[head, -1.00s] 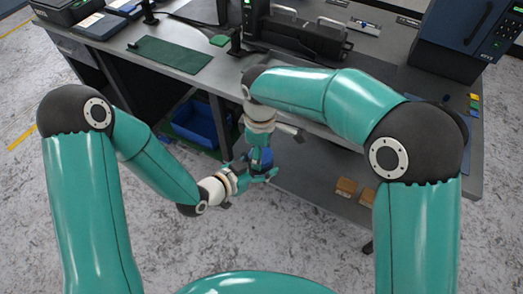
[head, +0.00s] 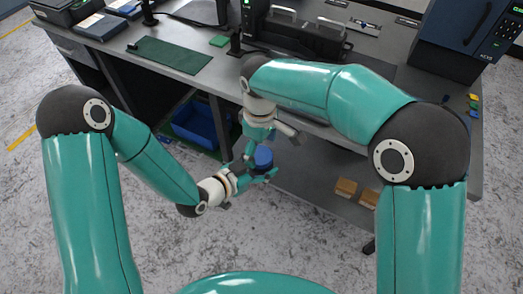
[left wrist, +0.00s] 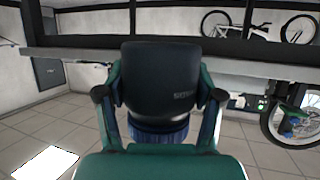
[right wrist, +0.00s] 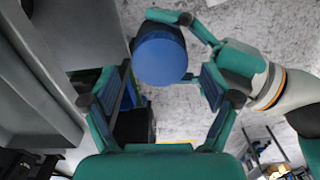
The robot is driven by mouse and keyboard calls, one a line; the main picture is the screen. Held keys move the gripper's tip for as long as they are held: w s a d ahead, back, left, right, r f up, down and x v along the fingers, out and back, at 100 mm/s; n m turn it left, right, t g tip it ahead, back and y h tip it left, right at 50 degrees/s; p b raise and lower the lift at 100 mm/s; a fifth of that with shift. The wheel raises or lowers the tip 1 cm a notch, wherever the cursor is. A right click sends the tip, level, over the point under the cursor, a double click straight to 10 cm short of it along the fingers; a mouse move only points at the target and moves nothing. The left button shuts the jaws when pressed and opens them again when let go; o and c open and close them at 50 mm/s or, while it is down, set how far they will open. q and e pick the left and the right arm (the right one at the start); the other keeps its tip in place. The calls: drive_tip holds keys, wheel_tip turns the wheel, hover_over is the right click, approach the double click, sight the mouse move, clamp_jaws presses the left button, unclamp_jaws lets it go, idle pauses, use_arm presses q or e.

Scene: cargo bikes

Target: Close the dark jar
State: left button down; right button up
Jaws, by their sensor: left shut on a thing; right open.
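The dark jar (left wrist: 158,80) is gripped between the fingers of my left gripper (left wrist: 159,94), its black body facing the left wrist camera. Its ribbed blue lid (left wrist: 158,130) is on the jar's mouth, at the lower end in this view. I cannot tell how tight the lid is. In the head view the blue lid (head: 263,157) shows in front of the desk. In the right wrist view the lid's round top (right wrist: 160,55) lies just beyond my right gripper (right wrist: 165,80), which is open and empty. The jar's body is mostly hidden there.
The grey desk (head: 200,78) stands close behind both grippers, with a green mat (head: 168,54) and machines on it. A blue bin (head: 195,124) is under the desk. Small cardboard boxes (head: 346,187) lie on the lower shelf at right. Floor in front is clear.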

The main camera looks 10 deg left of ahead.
wheel_tip(320, 180, up, 10)
idle(0.3)
idle(0.4)
drive_tip(key=w+d+f+m+t+y, duration=0.1)
drive_tip(key=w+d+f+m+y, duration=0.15)
drive_tip(key=d+f, duration=0.55)
drive_tip(key=w+d+f+m+y, duration=0.1)
drive_tip(key=w+d+f+m, duration=0.2)
drive_tip(key=f, duration=0.9)
drive_tip(key=s+d+f+m, duration=0.3)
drive_tip(key=s+f, duration=0.4)
drive_tip(key=s, duration=0.4)
drive_tip(key=s+d+f+m, duration=0.3)
drive_tip(key=s+f+m, duration=0.3)
drive_tip(key=s, duration=0.6)
wheel_tip(320, 180, down, 3)
drive_tip(key=shift+s+r, duration=0.15)
drive_tip(key=shift+r, duration=0.05)
drive_tip(key=shift+y, duration=0.25)
